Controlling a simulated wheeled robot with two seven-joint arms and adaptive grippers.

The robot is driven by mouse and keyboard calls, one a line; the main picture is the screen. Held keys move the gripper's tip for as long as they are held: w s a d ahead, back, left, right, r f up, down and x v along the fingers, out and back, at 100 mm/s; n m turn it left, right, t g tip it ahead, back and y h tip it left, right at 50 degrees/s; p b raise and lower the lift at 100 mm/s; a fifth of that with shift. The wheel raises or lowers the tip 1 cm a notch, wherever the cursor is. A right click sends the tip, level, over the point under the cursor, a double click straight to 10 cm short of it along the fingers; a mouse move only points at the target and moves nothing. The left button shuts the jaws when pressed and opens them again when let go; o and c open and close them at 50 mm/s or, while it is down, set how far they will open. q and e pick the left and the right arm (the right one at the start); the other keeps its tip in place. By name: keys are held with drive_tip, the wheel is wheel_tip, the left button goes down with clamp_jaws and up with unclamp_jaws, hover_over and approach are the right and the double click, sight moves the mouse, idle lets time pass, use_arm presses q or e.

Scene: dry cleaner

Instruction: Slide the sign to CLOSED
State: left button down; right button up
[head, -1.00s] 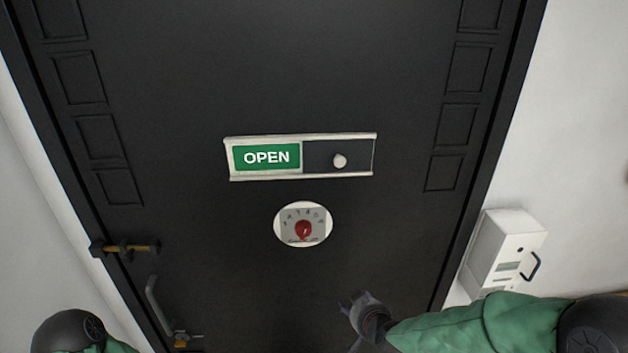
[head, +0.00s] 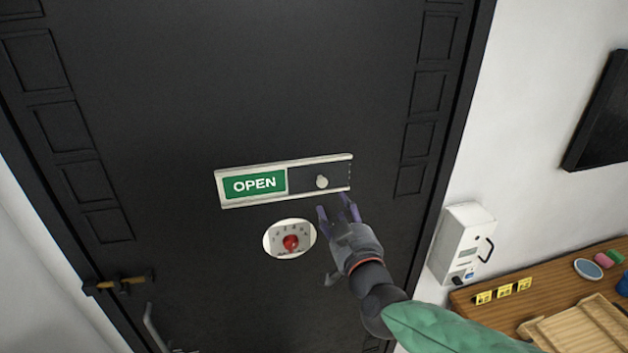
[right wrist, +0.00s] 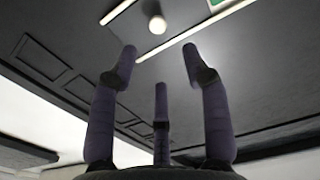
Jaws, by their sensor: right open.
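The sliding sign (head: 284,181) is a pale frame on the dark door. Its green OPEN panel (head: 254,184) shows at the left and a dark slider with a round white knob (head: 321,182) sits at the right. My right gripper (head: 335,206) is open and empty, its fingers just below the knob and apart from it. In the right wrist view the knob (right wrist: 157,24) lies beyond the spread fingers, and a corner of green (right wrist: 216,3) shows at the top. My left gripper is not in view.
A round plate with a red dial (head: 290,241) is on the door below the sign. A white box (head: 462,242) hangs on the wall at right. A wooden counter (head: 480,312) with small items stands at lower right. A handle (head: 155,328) is at lower left.

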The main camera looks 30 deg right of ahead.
sight(323, 183)
drive_tip(key=x, duration=1)
drive_tip(key=shift+w+f, duration=0.1)
drive_tip(key=shift+w, duration=0.3)
clamp_jaws()
